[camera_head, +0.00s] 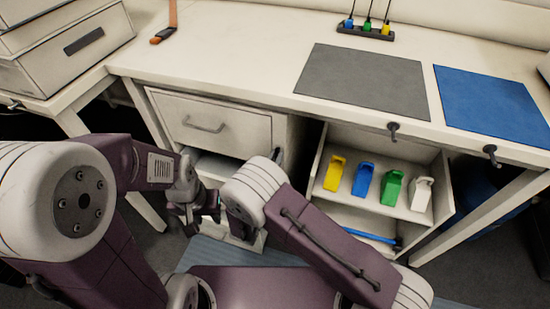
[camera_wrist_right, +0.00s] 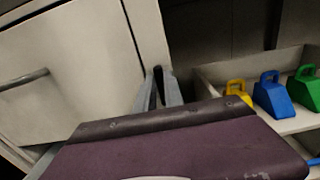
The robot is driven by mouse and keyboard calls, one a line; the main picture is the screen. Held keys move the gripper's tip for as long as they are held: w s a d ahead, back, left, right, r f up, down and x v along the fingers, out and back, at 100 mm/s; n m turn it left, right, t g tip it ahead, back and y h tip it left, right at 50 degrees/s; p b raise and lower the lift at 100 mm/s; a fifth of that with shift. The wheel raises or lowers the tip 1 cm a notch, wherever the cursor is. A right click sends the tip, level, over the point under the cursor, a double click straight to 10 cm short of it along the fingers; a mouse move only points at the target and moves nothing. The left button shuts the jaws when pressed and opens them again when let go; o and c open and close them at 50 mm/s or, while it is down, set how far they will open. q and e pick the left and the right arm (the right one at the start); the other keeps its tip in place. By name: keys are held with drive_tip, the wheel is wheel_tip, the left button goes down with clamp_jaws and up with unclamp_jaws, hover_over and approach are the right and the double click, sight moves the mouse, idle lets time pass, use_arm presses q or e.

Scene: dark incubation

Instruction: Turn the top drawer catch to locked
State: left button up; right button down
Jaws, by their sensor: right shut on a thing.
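The top drawer (camera_head: 215,122) is a pale front with a grey bar handle (camera_head: 203,125), and it looks closed. Its catch (camera_head: 277,157) is a small dark lever near the drawer's right edge. In the right wrist view, my right gripper (camera_wrist_right: 158,92) has its two grey fingers on either side of the dark catch (camera_wrist_right: 158,82), shut on it. The catch stands roughly upright there; my arm hides its lower part. In the head view my right arm covers most of this gripper. My left gripper (camera_head: 203,207) hangs below the drawer, apart from it, its jaw gap unclear.
An open compartment right of the drawer holds yellow (camera_head: 335,173), blue (camera_head: 365,179), green (camera_head: 391,187) and white (camera_head: 421,194) scoop-like items. A blue bar (camera_head: 370,237) lies below them. A grey mat (camera_head: 362,82) and a blue mat (camera_head: 492,103) lie on the worktop (camera_head: 240,55).

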drive_tip(key=shift+f+m, duration=0.1)
drive_tip(key=shift+m, duration=0.2)
drive_tip(key=shift+s+d+f+m+b, duration=0.1)
drive_tip(key=shift+d+f+m+b, duration=0.1)
drive_tip(key=shift+m+b, duration=2.2)
drive_tip(key=shift+s+d+f+m+b, duration=0.1)
drive_tip(key=shift+d+f+m+b, duration=0.15)
drive_tip(key=shift+m+b, duration=2.1)
drive_tip(key=shift+d+f+m+b, duration=0.2)
drive_tip(key=shift+m+b, duration=0.7)
drive_tip(key=shift+m, duration=2.95)
drive_tip(key=shift+r, duration=0.1)
drive_tip(key=c, duration=1.4)
unclamp_jaws()
drive_tip(key=shift+a, duration=0.1)
drive_tip(key=shift+c, duration=0.2)
